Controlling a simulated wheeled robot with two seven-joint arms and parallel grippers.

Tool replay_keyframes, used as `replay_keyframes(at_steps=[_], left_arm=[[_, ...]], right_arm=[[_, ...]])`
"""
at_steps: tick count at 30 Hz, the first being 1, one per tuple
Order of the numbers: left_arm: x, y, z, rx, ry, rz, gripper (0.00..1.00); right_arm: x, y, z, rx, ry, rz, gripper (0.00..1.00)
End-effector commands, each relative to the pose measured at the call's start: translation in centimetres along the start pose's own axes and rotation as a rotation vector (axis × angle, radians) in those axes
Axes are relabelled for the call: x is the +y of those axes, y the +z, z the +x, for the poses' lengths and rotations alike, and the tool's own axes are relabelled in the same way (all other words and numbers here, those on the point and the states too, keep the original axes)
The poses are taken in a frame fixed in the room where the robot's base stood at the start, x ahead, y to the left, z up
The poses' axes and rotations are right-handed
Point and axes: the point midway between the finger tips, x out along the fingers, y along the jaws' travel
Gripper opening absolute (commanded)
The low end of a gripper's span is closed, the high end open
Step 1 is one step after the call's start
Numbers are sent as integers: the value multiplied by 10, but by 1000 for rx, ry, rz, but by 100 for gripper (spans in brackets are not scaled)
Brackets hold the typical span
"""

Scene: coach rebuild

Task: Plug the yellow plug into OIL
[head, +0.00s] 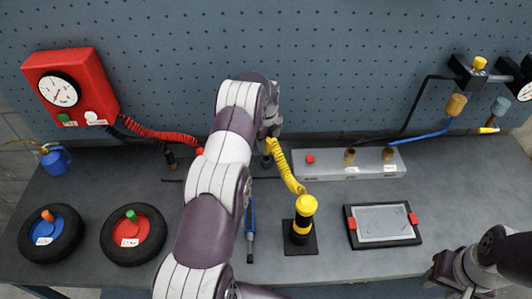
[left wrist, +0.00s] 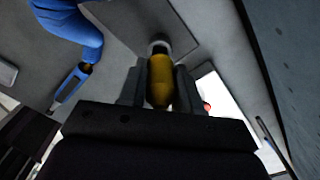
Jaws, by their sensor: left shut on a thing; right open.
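My left gripper (head: 269,142) hangs near the back of the bench, partly hidden by my own arm. In the left wrist view its fingers (left wrist: 160,88) are shut on the yellow plug (left wrist: 161,78), whose pale round end points away from the camera. A yellow coiled hose (head: 288,172) runs from the gripper to a black and yellow post (head: 303,228). The grey socket box (head: 335,170) lies right of the gripper, with two brass sockets (head: 350,155). Its labels are too small to read, so I cannot tell which is OIL. My right gripper (head: 440,276) is open and empty at lower right.
A red gauge box (head: 88,75) with a red coiled hose (head: 160,133) is at left. Two wheels (head: 132,234) lie front left. A blue-handled tool (head: 250,215) lies left of the post. A framed tray (head: 382,225) lies to the right.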

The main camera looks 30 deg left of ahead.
Motion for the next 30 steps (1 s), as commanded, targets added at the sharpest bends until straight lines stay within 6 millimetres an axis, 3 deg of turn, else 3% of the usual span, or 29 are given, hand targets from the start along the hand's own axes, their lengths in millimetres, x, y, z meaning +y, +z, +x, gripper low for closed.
replay_keyframes(at_steps=[9, 15, 30], left_arm=[[-16, -76, -39, -1, -2, 5, 0], [-22, -107, -62, 0, -1, 3, 0], [-23, -114, -106, 1, 0, 1, 0]], right_arm=[[0, 4, 36, 0, 0, 0, 43], [0, 5, 44, 0, 0, 0, 43], [0, 1, 6, 0, 0, 0, 43]])
